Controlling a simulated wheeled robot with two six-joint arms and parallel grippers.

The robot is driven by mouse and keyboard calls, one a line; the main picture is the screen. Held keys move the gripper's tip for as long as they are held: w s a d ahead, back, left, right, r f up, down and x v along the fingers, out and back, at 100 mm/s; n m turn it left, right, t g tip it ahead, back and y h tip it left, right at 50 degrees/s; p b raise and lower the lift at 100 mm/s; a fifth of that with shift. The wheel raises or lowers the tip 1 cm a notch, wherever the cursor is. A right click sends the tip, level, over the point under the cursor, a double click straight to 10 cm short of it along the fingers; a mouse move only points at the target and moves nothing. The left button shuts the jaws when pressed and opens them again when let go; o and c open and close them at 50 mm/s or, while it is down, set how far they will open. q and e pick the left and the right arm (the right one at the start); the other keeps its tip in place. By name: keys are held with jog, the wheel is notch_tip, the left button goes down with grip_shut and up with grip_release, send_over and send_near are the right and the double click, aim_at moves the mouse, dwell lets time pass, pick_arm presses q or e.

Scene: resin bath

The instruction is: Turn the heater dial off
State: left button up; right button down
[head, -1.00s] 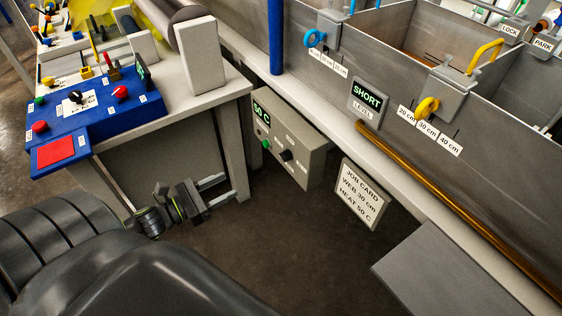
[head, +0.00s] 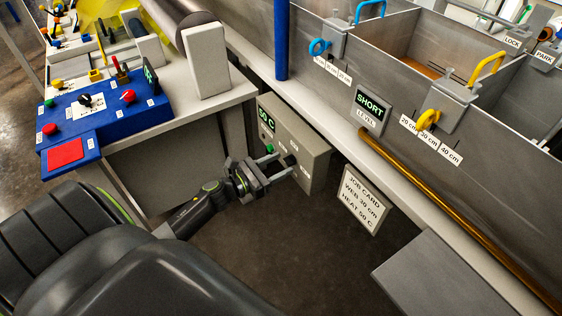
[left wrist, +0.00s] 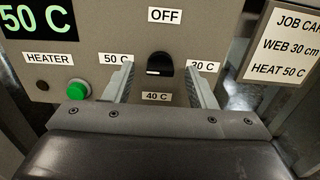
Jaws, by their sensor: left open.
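The heater box (head: 308,150) is a grey panel under the tank's edge. Its black dial (left wrist: 159,64) has a white mark that lies level, toward the left 50 C side. Labels OFF, 50 C, 30 C and 40 C surround the dial. The box's display (left wrist: 38,18) reads 50 C. My left gripper (head: 280,163) is open in front of the box. In the left wrist view its fingers stand left and right of the dial, with nothing visibly gripped; contact with the panel cannot be told. My right gripper is not in view.
A green button (left wrist: 78,91) and a small dark knob sit left of the dial. A job card (head: 363,199) hangs right of the box. A blue control panel (head: 110,112) stands on the bench at left. A grey slab (head: 440,278) stands at lower right.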

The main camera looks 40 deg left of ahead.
pick_arm(q)
jog(key=shift+w+d, duration=0.25)
jog(key=shift+w, duration=0.3)
jog(key=c, duration=1)
